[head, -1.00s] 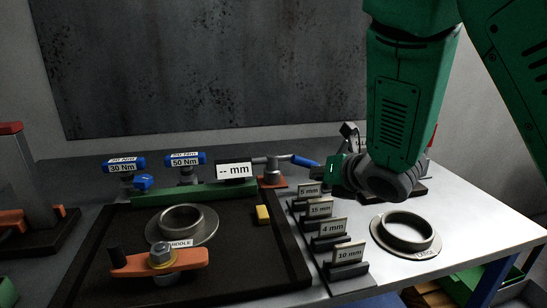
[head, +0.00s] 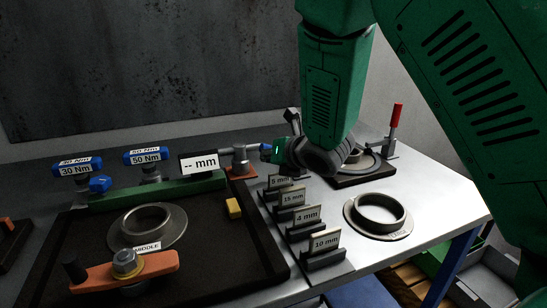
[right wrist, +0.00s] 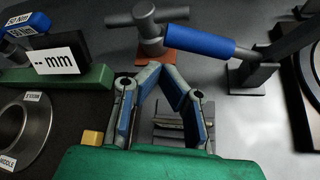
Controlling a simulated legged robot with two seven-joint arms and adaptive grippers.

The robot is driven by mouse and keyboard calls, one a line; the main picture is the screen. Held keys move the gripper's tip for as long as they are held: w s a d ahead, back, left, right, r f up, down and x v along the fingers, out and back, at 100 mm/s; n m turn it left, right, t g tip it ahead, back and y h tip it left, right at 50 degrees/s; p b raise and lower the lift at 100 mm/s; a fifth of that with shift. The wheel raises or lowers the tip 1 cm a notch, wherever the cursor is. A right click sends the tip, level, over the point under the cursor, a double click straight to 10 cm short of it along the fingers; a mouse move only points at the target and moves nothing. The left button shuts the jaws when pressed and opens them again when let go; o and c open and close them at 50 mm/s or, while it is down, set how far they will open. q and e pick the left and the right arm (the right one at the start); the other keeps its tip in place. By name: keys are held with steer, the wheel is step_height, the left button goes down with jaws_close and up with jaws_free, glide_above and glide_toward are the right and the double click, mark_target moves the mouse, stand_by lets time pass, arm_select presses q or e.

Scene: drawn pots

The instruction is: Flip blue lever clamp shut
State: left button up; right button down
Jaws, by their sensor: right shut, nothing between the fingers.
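The lever clamp has a grey pivot body (head: 238,158) on an orange base (head: 241,171). Its blue handle (head: 265,147) points right and is mostly hidden by my right wrist. In the right wrist view the blue handle (right wrist: 198,41) runs sideways from the grey cross-shaped body (right wrist: 148,22), above the orange base (right wrist: 152,57). My right gripper (head: 274,152) is at the handle's right end in the head view, its fingers largely hidden. In the right wrist view the right gripper (right wrist: 162,74) is shut and empty, its tips just short of the handle. Contact cannot be told. My left gripper is not in view.
Labelled gauge blocks (head: 292,198) stand in a row below my right wrist. A "-- mm" display (head: 199,163) stands left of the clamp. A red-handled clamp (head: 395,118) stands upright at the back right. A loose ring (head: 379,214) lies on the bare right tabletop.

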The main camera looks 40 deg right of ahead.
mark_target(264, 148)
steer(key=x, duration=0.4)
steer(key=shift+w+d+f, duration=0.2)
steer(key=shift+d, duration=0.2)
steer(key=shift+a+r, duration=0.1)
steer(key=shift+a, duration=0.25)
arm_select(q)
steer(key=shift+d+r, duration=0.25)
arm_select(e)
steer(key=shift+d+r, duration=0.35)
steer(key=shift+r, duration=0.05)
steer(key=shift+s+d+r+m+t+y+p, duration=0.1)
steer(key=shift+d+r+m+t+y+p, duration=0.05)
steer(key=shift+r+m+y+p, duration=0.25)
steer(key=shift+d+r+m+t+y+p, duration=0.15)
steer(key=shift+r+m+y+p, duration=0.15)
steer(key=shift+r, duration=0.2)
arm_select(q)
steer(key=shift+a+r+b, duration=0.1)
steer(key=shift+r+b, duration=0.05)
steer(key=shift+b, duration=0.2)
arm_select(e)
steer(key=s+d+r+m+t+y, duration=0.2)
steer(key=d+r+m+t+y, duration=0.2)
steer(key=d+r+m, duration=0.2)
steer(key=d+m, duration=0.2)
steer(key=shift+d+r, duration=0.25)
steer(key=shift+d, duration=0.15)
steer(key=shift+r, duration=0.1)
